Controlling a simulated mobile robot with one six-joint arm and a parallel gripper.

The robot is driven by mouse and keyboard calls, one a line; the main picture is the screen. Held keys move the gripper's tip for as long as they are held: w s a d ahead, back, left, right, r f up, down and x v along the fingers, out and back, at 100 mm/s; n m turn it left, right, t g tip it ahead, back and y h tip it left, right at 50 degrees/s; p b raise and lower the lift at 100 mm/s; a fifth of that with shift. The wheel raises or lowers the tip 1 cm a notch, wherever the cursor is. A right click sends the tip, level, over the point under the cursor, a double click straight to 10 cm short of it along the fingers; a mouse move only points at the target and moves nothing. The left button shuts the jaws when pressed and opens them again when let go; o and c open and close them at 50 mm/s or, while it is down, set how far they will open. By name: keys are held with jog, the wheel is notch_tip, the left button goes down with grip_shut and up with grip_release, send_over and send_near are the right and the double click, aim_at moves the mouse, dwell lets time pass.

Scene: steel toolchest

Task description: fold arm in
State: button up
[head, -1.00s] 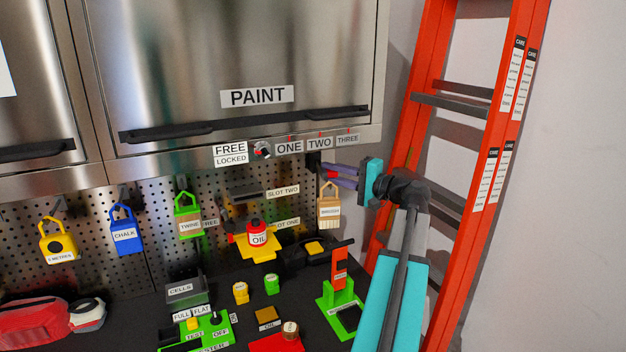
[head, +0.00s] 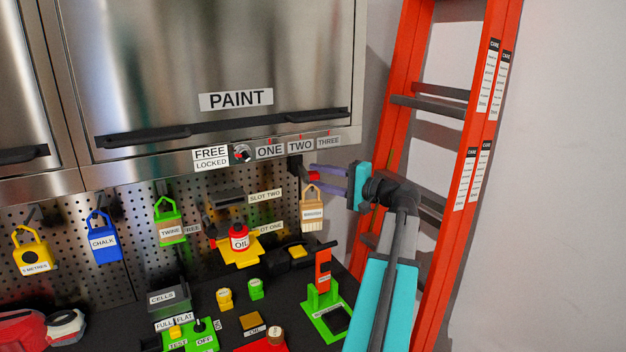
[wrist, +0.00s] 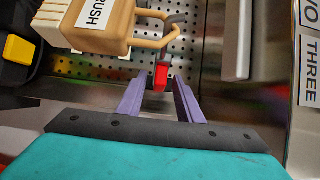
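My gripper (head: 312,169) is at the end of my outstretched teal and grey arm, at the right of the head view. Its purple fingers point left toward the pegboard, just under the cabinet's lower edge. In the wrist view the fingers (wrist: 159,84) are apart, with a red tip (wrist: 160,77) showing in the gap between them or just beyond. I cannot tell whether they touch it. The tan brush tag (head: 312,212) hangs just below the fingertips, its loop (wrist: 160,35) close by in the wrist view. Nothing is clearly gripped.
An orange ladder (head: 472,140) stands close behind and right of my arm. The steel PAINT cabinet (head: 200,60) overhangs the pegboard (head: 140,200). The wall at far right is bare.

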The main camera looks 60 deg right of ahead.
jog(key=s+b, duration=0.3)
jog(key=s, duration=0.8)
jog(key=shift+s+d, duration=0.3)
jog(key=shift+s, duration=0.1)
